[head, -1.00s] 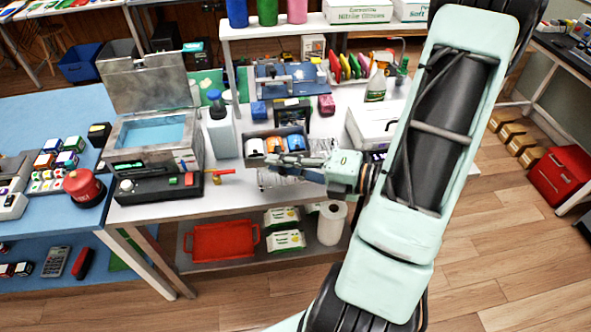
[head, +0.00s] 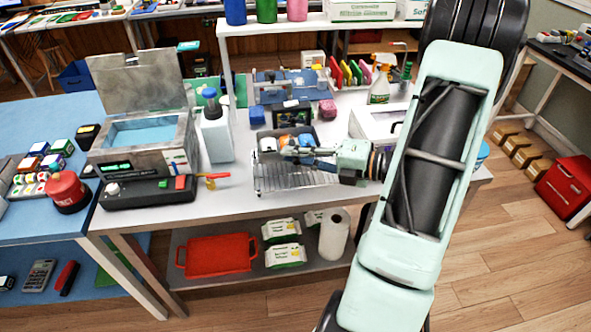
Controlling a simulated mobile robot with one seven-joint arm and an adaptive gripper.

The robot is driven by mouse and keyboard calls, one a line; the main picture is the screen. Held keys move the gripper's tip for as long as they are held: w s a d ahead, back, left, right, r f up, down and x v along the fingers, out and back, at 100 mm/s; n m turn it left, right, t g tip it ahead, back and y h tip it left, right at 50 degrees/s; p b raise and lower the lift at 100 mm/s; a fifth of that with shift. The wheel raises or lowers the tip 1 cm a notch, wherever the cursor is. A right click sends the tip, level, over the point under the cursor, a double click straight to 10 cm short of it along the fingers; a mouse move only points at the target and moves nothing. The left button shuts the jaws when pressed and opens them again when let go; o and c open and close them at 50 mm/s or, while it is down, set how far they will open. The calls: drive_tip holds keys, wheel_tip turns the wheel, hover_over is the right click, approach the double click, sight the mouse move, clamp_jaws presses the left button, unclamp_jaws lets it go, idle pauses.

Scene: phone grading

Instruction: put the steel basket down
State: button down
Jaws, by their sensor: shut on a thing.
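The steel basket (head: 290,178) is a wire mesh basket near the front edge of the white worktable (head: 222,193), right of the metal bath with the open lid. My gripper (head: 296,152) is at the basket's upper side, shut on it, with my arm reaching in from the right. The gripper partly covers the basket's top. I cannot tell whether the basket's bottom touches the tabletop.
The open-lidded bath (head: 146,135) holds blue liquid. A grey compartment box (head: 268,148) sits just behind the basket.

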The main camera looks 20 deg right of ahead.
drive_tip(key=shift+w+d+f+b, duration=0.1)
drive_tip(key=shift+w+f+b, duration=0.05)
drive_tip(key=shift+f+b, duration=0.85)
drive_tip(key=shift+w+d+f+b, duration=0.1)
drive_tip(key=shift+f+b, duration=0.8)
drive_tip(key=shift+b, duration=0.1)
drive_tip(key=shift+f, duration=0.15)
drive_tip(key=c, duration=2)
unclamp_jaws()
drive_tip(key=p+v, duration=0.1)
drive_tip(key=v, duration=1.1)
drive_tip(key=shift+s, duration=0.1)
